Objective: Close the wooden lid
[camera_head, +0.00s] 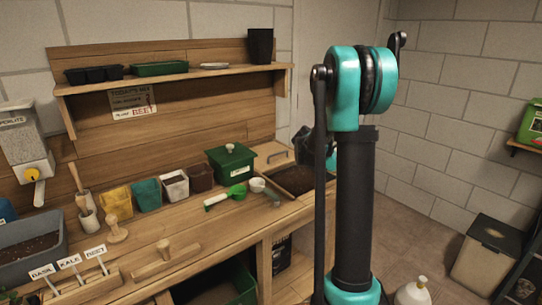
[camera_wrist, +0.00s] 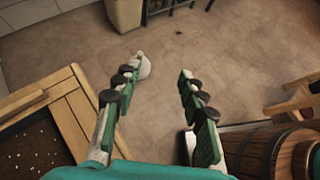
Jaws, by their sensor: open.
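A wooden panel with a dark bar handle, which looks like the lid (camera_head: 268,152), is at the right end of the bench. It sits behind an open soil compartment (camera_head: 318,189), whose dark soil is uncovered. My arm hides part of this area. In the wrist view, a wooden frame around speckled soil (camera_wrist: 38,142) lies at the left, beside my gripper. My gripper (camera_wrist: 159,73) is open and empty, its fingers wide apart over the floor. In the head view it is mostly hidden behind my arm. The lid is not clearly seen in the wrist view.
A green box (camera_head: 231,166), a green scoop (camera_head: 236,191) and several small pots stand on the bench near the compartment. A lidded bin (camera_head: 484,255) and a white bottle (camera_head: 411,292) are on the floor. A wooden barrel (camera_wrist: 262,152) is at the lower right of the wrist view.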

